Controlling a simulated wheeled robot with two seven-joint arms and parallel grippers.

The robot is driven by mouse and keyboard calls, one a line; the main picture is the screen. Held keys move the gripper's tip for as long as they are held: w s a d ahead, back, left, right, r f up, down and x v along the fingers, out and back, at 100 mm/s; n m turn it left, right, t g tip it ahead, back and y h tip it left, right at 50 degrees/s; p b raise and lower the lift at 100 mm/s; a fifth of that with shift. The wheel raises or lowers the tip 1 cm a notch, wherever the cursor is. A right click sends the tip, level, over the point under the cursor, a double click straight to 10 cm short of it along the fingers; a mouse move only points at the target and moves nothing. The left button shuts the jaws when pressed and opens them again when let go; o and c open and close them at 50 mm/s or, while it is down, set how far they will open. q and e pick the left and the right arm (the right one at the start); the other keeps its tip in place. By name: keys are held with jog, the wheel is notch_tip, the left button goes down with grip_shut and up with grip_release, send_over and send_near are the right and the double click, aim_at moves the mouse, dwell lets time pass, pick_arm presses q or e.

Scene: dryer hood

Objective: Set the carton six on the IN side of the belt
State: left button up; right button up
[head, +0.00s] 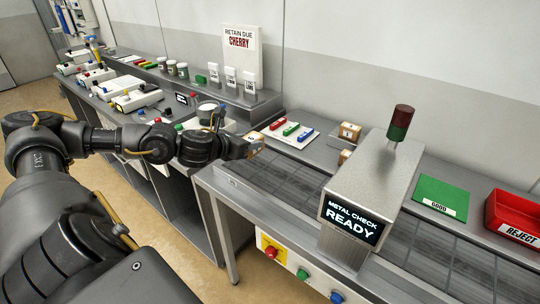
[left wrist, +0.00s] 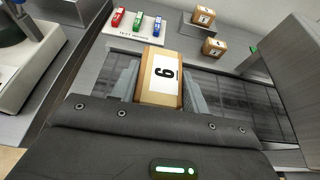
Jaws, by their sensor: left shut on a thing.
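My left gripper (head: 248,145) is shut on a brown carton (head: 255,138) with a white label. In the left wrist view the carton (left wrist: 160,77) sits between the two fingers of the left gripper (left wrist: 161,88), and its single digit looks like a 6 or a 9 from this angle. The carton is at the left end of the dark conveyor belt (head: 285,183), near its back edge in the head view. I cannot tell whether it touches the belt. The belt also shows in the left wrist view (left wrist: 235,92). My right gripper is not in view.
A metal check hood (head: 365,185) reading READY spans the belt. Two other cartons (head: 349,131) (head: 345,156) stand behind the belt, near a white tray of coloured test pieces (head: 290,131). A green GOOD mat (head: 441,195) and red REJECT bin (head: 514,216) lie to the right.

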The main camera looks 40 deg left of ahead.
pick_arm(q)
jog(key=w+f, duration=0.2)
jog(key=w+d+f+p, duration=0.1)
jog(key=w+f, duration=0.1)
jog(key=w+d+f, duration=0.1)
jog(key=w+f, duration=0.1)
jog(key=shift+w+d+f+p, duration=0.1)
jog(key=shift+w+d+p, duration=0.05)
jog(key=shift+w+p, duration=0.25)
jog(key=shift+w+d+f, duration=0.15)
jog(key=shift+f, duration=0.25)
notch_tip(320, 180, down, 2)
jog(key=shift+f+p, duration=0.1)
jog(key=shift+p, duration=0.7)
jog(key=shift+f, duration=0.45)
jog(key=shift+f+b, duration=0.25)
jog(key=shift+b, duration=0.05)
jog(key=o, duration=1)
jog(key=shift+o, duration=0.2)
